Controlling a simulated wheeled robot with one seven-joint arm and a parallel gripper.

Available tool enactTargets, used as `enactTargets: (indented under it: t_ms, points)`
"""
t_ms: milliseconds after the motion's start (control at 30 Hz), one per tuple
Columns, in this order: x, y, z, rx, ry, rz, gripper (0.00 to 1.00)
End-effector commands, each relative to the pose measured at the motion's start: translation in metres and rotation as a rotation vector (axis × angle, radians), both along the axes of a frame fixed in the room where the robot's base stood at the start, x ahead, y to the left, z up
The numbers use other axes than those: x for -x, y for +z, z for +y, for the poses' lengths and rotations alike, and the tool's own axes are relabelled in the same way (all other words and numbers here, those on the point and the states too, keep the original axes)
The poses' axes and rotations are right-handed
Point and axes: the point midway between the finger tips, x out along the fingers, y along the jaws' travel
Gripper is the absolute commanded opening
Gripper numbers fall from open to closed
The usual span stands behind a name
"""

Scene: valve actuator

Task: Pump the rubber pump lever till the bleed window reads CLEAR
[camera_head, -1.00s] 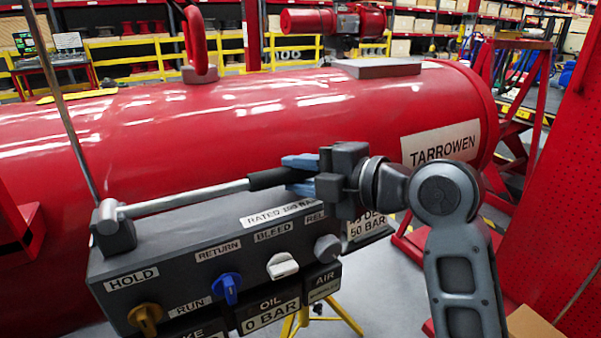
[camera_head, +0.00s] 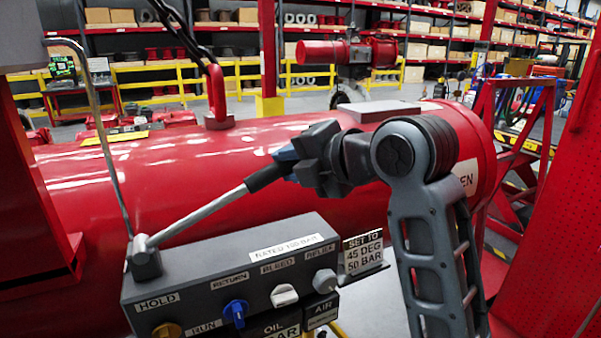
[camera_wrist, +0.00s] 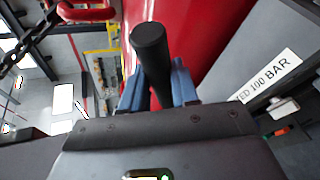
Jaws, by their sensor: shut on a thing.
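The pump lever (camera_head: 205,214) is a pale metal rod on a grey pivot block at the left end of the dark valve box (camera_head: 230,255). It slopes up to the right to a black rubber grip (camera_head: 265,178). My gripper (camera_head: 285,160), with blue fingers, is shut on this grip above the box. In the wrist view the black grip (camera_wrist: 151,50) stands between the blue fingers of my gripper (camera_wrist: 160,85). I cannot make out a bleed window reading; the lower panels are cut off.
A large red cylinder (camera_head: 110,180) lies close behind the lever. A plate reading "SET TO 45 DEG 50 BAR" (camera_head: 363,252) stands at right.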

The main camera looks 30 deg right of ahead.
Motion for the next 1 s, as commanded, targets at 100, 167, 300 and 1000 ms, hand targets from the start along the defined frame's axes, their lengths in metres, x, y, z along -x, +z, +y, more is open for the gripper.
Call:
enactTargets:
  t_ms: [100, 167, 300, 1000]
  points:
    - [-0.001, 0.017, 0.005, 0.048, 0.001, -0.007, 0.00]
    - [-0.001, 0.018, 0.007, 0.060, 0.000, -0.006, 0.00]
    - [-0.001, 0.017, 0.007, 0.066, 0.000, -0.005, 0.00]
    - [0.014, 0.021, 0.002, 0.063, -0.002, -0.004, 0.39]
